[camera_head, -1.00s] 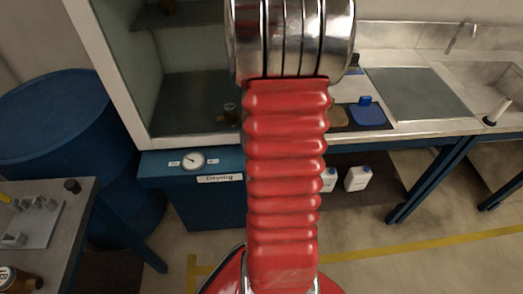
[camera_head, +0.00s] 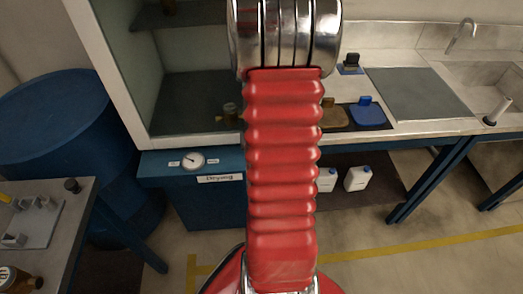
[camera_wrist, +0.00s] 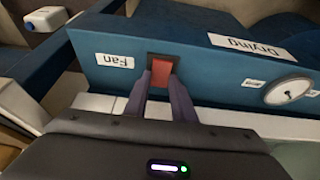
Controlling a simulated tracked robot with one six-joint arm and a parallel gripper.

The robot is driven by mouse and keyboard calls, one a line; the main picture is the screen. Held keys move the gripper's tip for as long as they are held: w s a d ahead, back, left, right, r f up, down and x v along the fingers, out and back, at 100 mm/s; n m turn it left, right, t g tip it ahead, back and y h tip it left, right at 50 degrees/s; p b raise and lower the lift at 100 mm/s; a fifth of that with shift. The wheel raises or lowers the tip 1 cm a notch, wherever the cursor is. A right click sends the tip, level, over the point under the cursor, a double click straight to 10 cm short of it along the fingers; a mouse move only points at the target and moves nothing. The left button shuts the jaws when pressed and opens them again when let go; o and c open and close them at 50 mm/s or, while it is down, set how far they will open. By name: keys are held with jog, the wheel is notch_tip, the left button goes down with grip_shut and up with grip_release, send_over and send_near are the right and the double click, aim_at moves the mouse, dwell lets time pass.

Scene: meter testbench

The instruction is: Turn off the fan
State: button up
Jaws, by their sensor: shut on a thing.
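The fan switch (camera_wrist: 161,66) is a red rocker in a dark frame on the blue front panel (camera_wrist: 195,62), beside a white "Fan" label (camera_wrist: 115,61). My gripper (camera_wrist: 161,80) reaches the switch in the wrist view, with one dark finger on each side of its red part. It is shut on the switch. I cannot tell which way the rocker is tipped. In the head view my red arm hides the switch and gripper. The "Drying" label (camera_head: 220,178) shows on the panel left of the arm.
A round dial (camera_head: 192,160) sits on the panel near the "Drying" label. A glass-fronted cabinet (camera_head: 190,100) stands above. A blue barrel (camera_head: 65,135) and a bench (camera_head: 60,245) are at left. White bottles (camera_head: 357,178) stand under the counter. Floor is open at right.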

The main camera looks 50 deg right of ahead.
jog(key=c, duration=0.4)
jog(key=shift+c, duration=0.2)
jog(key=shift+w+g+y, duration=0.25)
jog(key=shift+g+y, duration=0.05)
jog(key=shift+y, duration=0.1)
jog(key=shift+w+d+g+y, duration=0.15)
jog(key=shift+d+g+y, duration=0.1)
jog(key=shift+g+y, duration=0.45)
jog(key=o, duration=1.1)
jog(key=shift+c, duration=0.2)
jog(key=shift+r, duration=0.15)
